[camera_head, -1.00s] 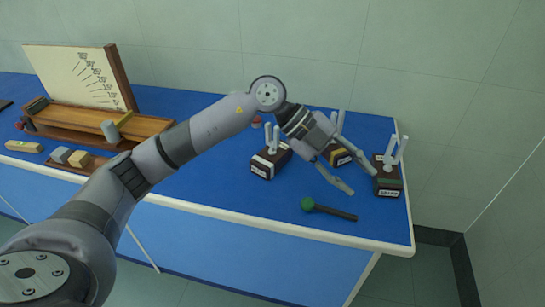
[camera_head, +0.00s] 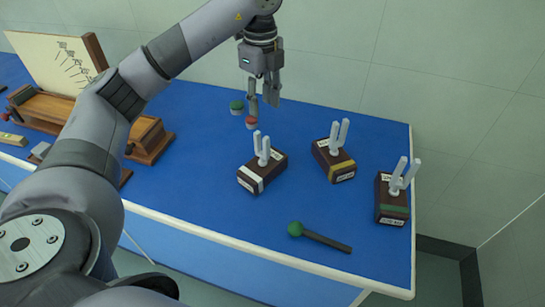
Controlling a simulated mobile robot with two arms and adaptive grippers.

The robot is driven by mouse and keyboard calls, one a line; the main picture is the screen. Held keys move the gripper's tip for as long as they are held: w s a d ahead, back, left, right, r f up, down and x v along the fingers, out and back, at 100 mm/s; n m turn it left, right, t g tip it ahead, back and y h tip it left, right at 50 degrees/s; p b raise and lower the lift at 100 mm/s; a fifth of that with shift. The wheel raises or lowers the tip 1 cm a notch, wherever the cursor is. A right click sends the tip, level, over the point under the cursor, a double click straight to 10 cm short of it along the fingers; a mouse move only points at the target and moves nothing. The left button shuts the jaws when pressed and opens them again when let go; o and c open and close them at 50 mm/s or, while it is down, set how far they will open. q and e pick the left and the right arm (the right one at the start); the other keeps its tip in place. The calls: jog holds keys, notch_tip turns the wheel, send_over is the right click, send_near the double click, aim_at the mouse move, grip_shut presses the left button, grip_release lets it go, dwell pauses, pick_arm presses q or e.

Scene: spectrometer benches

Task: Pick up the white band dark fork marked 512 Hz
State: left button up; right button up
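The white-band fork is a pale two-pronged fork (camera_head: 262,150) upright on a dark wooden box (camera_head: 264,172) with a white band. It stands left of two similar forks; the mark on its label is too small to read. My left gripper (camera_head: 264,108) points down, open and empty, behind the white-band box and apart from it. My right gripper is not in view.
A yellow-band fork box (camera_head: 334,164) and a green-band fork box (camera_head: 392,207) stand to the right. A green-headed mallet (camera_head: 296,229) lies in front. Small red (camera_head: 251,122) and green (camera_head: 237,106) pieces lie by my gripper. A wooden board apparatus (camera_head: 150,140) is at left.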

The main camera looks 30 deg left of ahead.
pick_arm(q)
jog(key=p, duration=0.1)
send_over(262, 152)
notch_tip(262, 152, down, 8)
jog(key=shift+s+r, duration=0.15)
jog(key=shift+r, duration=0.05)
notch_tip(262, 152, down, 4)
jog(key=shift+d+f+p, duration=0.1)
jog(key=shift+p, duration=0.5)
jog(key=shift+f, duration=0.2)
notch_tip(262, 152, down, 4)
jog(key=shift+r+p, duration=0.15)
jog(key=shift+p, duration=0.8)
jog(key=shift+f, duration=0.5)
grip_shut()
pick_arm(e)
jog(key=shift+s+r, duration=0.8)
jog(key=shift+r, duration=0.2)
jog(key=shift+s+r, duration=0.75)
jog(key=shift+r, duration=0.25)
pick_arm(q)
jog(key=shift+r, duration=0.1)
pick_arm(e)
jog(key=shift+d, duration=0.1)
